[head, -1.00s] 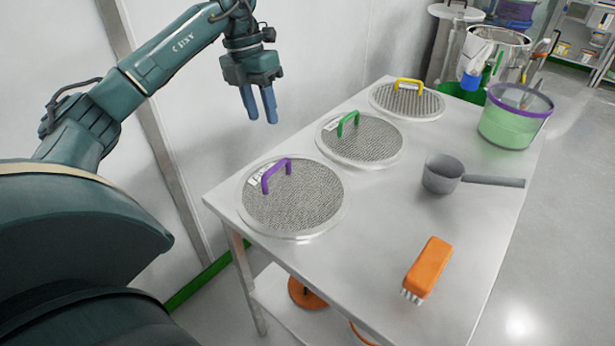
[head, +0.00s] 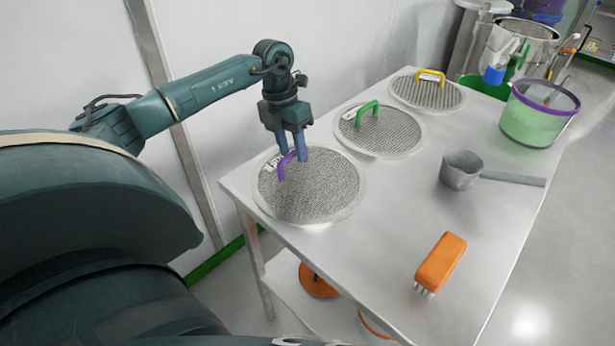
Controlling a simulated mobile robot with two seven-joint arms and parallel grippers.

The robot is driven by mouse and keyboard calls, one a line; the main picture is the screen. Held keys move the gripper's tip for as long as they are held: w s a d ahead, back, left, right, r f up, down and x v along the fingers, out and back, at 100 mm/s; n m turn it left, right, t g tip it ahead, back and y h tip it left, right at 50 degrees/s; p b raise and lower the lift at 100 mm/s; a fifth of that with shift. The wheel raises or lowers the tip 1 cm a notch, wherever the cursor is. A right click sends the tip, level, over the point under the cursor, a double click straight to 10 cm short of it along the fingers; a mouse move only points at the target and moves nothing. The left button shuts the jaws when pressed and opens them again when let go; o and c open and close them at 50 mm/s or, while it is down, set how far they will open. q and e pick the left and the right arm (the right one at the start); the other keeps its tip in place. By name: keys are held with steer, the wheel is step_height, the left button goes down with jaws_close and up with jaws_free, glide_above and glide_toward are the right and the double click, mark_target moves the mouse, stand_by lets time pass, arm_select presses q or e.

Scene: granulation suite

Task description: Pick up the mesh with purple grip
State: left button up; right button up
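The mesh with purple grip (head: 320,195) is a round sieve with a pale rim, lying flat at the near left end of the steel table. Its purple grip (head: 282,172) stands up at its left side, beside a white label. My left gripper (head: 293,158) is right above it, pointing down, with its two blue fingers apart. The fingertips are at the upper end of the grip and partly hide it. I cannot tell whether they touch it. My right gripper is not in view.
Behind it on the table (head: 395,225) lie a mesh with green grip (head: 385,137) and a mesh with yellow grip (head: 435,96). A grey scoop (head: 461,170), an orange brush (head: 441,262) and a green tub (head: 535,118) stand to the right. A wall runs along the left.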

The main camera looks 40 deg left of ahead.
arm_select(q)
steer(key=shift+d+f, duration=0.1)
steer(key=shift+f, duration=0.15)
steer(key=shift+c, duration=0.5)
jaws_close()
steer(key=shift+r, duration=0.1)
